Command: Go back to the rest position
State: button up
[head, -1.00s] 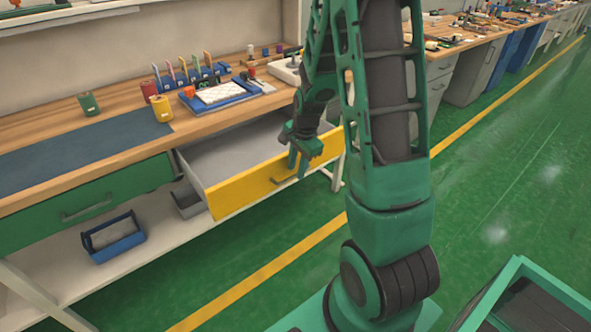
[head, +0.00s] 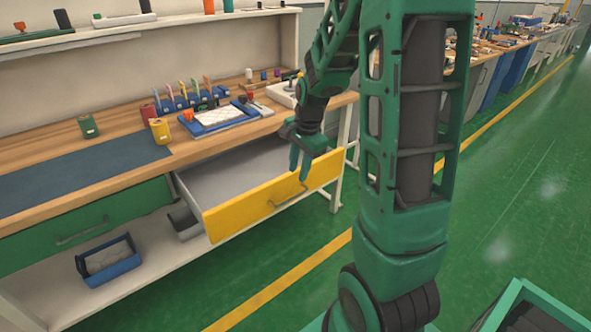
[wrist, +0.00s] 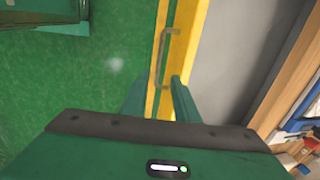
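My gripper (head: 300,168) hangs over the front of the open drawer with the yellow front (head: 262,196). In the wrist view my gripper (wrist: 158,92) has its two green fingers apart, with nothing held between them. The drawer's grey handle (head: 290,197) is below the fingers in the head view. In the wrist view the handle (wrist: 160,62) shows beyond the fingertips, along the yellow edge. The drawer interior (head: 225,178) is grey and its visible part looks empty.
The wooden workbench (head: 120,140) carries a blue tray (head: 220,118), yellow and green canisters and small tools. A closed green drawer (head: 85,218) is at left. A blue bin (head: 110,262) stands on the lower shelf. Green floor (head: 500,200) is open at right.

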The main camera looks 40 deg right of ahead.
jog(key=s+a+r+n, duration=0.1)
jog(key=s+r+n, duration=0.1)
jog(key=s, duration=0.6)
jog(key=s+a+r+n+g, duration=0.1)
jog(key=s+a+r+n, duration=0.1)
jog(key=s+n, duration=0.3)
jog(key=s+a+r+n+g, duration=0.1)
jog(key=s+r+n, duration=0.3)
jog(key=s, duration=0.9)
jog(key=shift+a, duration=0.2)
jog(key=shift+r, duration=0.1)
jog(key=shift+w+f, duration=0.25)
jog(key=shift+w, duration=0.3)
